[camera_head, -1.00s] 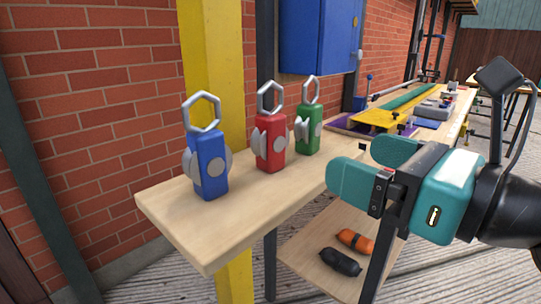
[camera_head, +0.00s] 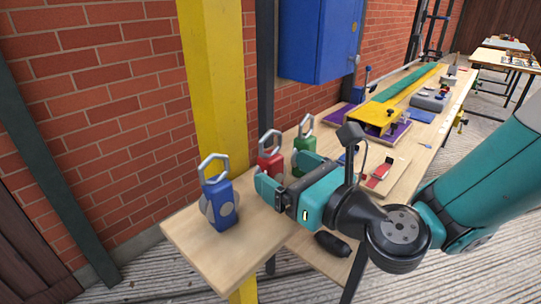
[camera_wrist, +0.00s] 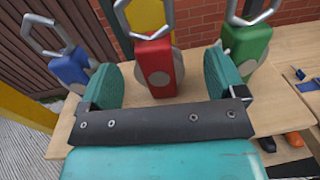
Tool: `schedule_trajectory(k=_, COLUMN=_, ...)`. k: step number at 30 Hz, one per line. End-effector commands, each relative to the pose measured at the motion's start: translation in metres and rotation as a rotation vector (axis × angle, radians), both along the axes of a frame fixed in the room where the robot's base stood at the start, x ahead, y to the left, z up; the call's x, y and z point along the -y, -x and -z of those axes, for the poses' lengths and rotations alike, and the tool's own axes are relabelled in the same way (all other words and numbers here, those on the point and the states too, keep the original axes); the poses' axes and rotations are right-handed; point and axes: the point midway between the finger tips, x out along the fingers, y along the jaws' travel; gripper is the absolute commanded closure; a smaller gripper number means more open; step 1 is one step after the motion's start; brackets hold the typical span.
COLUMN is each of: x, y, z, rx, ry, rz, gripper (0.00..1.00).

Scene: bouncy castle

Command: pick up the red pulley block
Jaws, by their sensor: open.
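The red pulley block (camera_head: 270,163) stands upright on the wooden shelf between the blue and green blocks, with a metal hexagonal ring on top. My gripper partly hides it in the head view. In the wrist view the gripper (camera_wrist: 166,78) has one finger on each side, and contact cannot be told.
The blue pulley block (camera_head: 219,205) stands at left, and the green one (camera_head: 304,152) at right, near a finger. A yellow post (camera_head: 213,80) rises behind the shelf (camera_head: 190,235). A blue cabinet (camera_head: 316,40) hangs on the brick wall. A dark pouch (camera_head: 333,244) lies below.

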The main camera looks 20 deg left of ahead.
Motion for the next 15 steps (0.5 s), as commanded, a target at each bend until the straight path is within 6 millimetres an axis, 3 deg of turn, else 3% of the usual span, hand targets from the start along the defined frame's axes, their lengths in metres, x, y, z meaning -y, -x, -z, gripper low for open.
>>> schedule_trajectory(k=15, x=-0.046, y=-0.018, z=-0.008, rx=0.0, ry=0.001, rz=0.0, gripper=0.11)
